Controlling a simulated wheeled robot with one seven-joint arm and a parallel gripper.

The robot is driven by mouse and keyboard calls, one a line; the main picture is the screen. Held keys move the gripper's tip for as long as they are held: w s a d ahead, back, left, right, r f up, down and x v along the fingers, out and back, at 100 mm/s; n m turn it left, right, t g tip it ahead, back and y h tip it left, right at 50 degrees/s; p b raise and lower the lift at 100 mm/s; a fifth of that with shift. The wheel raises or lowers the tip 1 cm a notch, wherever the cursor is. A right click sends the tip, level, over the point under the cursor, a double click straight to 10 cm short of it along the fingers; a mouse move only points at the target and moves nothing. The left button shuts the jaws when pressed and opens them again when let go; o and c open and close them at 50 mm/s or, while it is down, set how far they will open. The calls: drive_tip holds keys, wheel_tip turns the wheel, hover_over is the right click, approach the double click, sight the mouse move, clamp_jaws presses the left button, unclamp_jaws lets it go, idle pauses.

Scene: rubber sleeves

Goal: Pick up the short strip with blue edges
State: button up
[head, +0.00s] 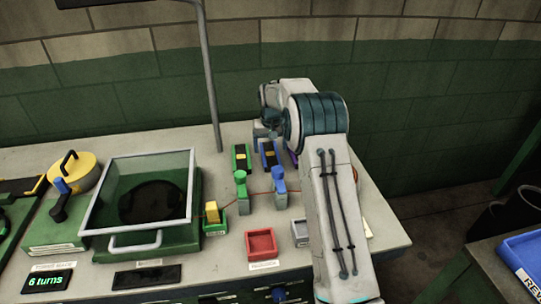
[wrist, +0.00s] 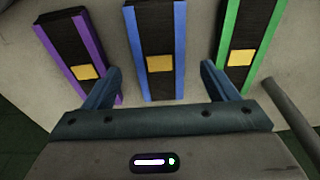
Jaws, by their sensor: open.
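The strip with blue edges (wrist: 157,35) has a black middle and a yellow patch, and lies on the bench between two similar strips. In the head view the blue-edged strip (head: 269,158) is partly hidden by my gripper (head: 266,134). In the wrist view my gripper (wrist: 160,75) is open and empty, its fingers apart on either side of the blue-edged strip's near end. I cannot tell how high the fingers are above it.
A purple-edged strip (wrist: 70,40) lies left and a green-edged strip (wrist: 245,35) right in the wrist view. In the head view, green (head: 241,190) and blue (head: 279,188) clamp-like posts stand in front, with a red tray (head: 261,243) nearer.

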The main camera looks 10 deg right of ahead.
sight(270, 154)
drive_tip(key=f, duration=0.2)
drive_tip(key=w+f, duration=0.1)
drive_tip(key=f, duration=0.1)
drive_tip(key=shift+p, duration=0.35)
drive_tip(key=shift+r, duration=0.1)
drive_tip(key=c, duration=1.1)
